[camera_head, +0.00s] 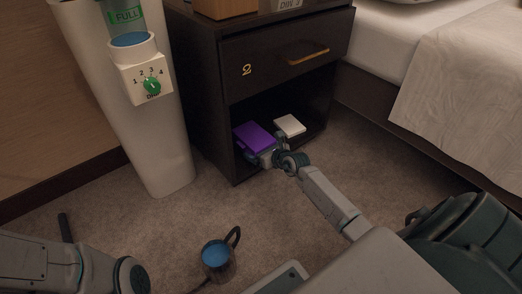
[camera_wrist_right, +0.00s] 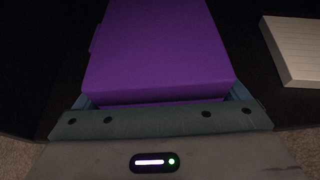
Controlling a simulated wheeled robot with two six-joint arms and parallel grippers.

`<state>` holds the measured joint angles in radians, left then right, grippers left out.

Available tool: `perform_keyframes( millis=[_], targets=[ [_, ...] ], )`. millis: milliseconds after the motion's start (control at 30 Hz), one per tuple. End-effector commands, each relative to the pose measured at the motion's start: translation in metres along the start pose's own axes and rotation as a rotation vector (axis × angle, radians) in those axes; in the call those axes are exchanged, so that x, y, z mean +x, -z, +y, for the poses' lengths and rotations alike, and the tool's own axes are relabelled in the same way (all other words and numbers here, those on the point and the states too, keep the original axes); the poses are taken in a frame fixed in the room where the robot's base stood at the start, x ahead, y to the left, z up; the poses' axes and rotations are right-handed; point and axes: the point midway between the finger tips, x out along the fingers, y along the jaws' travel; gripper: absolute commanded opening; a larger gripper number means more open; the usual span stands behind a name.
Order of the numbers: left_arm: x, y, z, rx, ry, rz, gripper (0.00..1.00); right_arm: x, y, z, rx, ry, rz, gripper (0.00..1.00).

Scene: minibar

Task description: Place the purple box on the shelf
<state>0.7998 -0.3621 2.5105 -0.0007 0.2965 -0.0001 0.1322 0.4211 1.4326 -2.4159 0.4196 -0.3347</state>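The purple box (camera_head: 253,137) is at the front left of the open lower shelf (camera_head: 302,143) of the dark nightstand. My right gripper (camera_head: 270,154) reaches in at the shelf's front edge. In the right wrist view the purple box (camera_wrist_right: 158,50) fills the space between the blue fingers (camera_wrist_right: 160,98), which appear to touch its sides. The box looks low over the shelf board; whether it touches the board cannot be told. My left arm shows at the lower left, but its gripper is not in view.
A white box or pad (camera_head: 290,125) lies on the shelf, right of the purple box with a gap. A white dispenser (camera_head: 140,110) stands left of the nightstand, a bed (camera_head: 440,80) right.

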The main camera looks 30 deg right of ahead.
Motion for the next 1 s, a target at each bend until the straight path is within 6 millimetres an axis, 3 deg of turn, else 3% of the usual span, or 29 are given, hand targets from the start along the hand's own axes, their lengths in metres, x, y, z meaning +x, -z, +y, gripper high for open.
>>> perform_keyframes(
  millis=[367,800,1000],
  targets=[
    [0.006,-0.003,0.002,0.000,0.000,-0.001,0.78,-0.007,-0.004,0.000,-0.002,0.000,0.002,1.00],
    [0.056,-0.030,0.017,0.004,-0.002,0.004,0.78,-0.084,-0.007,0.000,-0.001,0.000,0.004,1.00],
    [0.071,-0.037,0.021,0.005,-0.003,0.007,0.78,-0.110,-0.005,0.000,-0.001,0.000,0.002,1.00]
  ],
)
